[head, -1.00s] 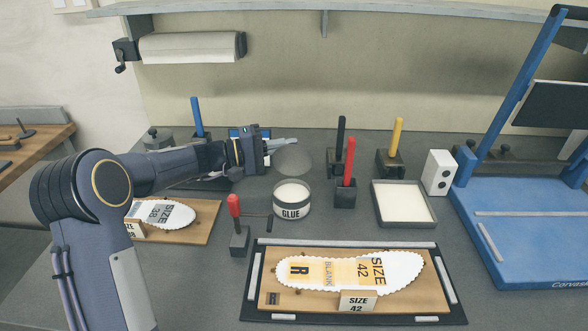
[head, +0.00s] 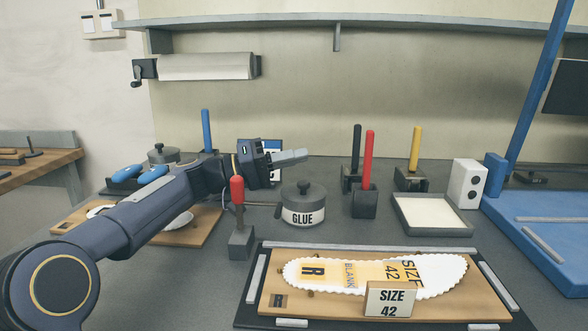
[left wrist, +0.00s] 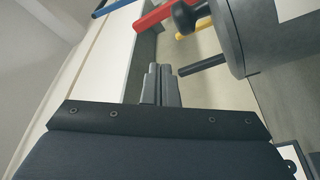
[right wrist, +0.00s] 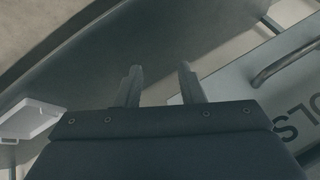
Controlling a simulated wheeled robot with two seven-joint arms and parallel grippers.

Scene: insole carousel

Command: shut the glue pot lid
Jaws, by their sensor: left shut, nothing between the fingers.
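The glue pot (head: 303,217) is a short grey round pot with a white GLUE label, on the grey bench. Its dark grey lid (head: 304,191) with a round knob lies flat on top of the pot, covering the opening. The pot also shows in the left wrist view (left wrist: 262,40), at upper right. My left gripper (head: 300,156) is shut and empty, its fingertips above and behind the lid, apart from it. My right gripper (right wrist: 162,84) shows only in its own wrist view, with its fingers apart and nothing between them.
A red-handled tool in a block (head: 240,243) stands left of the pot. Black, red and yellow handles stand to the right, near a shallow tray (head: 432,230). The insole board (head: 276,283) lies in front. A blue-handled tool (head: 206,131) stands behind my left arm.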

